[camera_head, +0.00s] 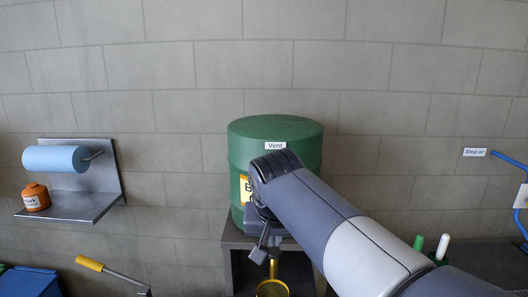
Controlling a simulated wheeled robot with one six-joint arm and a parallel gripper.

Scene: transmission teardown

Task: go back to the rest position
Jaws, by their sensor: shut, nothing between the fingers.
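My arm reaches in from the lower right corner up toward the middle. My gripper (259,252) hangs from its end, pointing down, in front of the green drum's stand. It is shut and empty, and small in the picture. The green drum (268,130) stands behind the arm, which hides its lower right part. It bears a white "Vent" label and a partly hidden yellow label.
A grey stand (236,243) carries the drum; a yellow round thing (272,289) is below my gripper. At left, a metal wall shelf (90,206) holds a blue roll (55,159) and an orange container (36,197). A blue hose (509,160) hangs at right.

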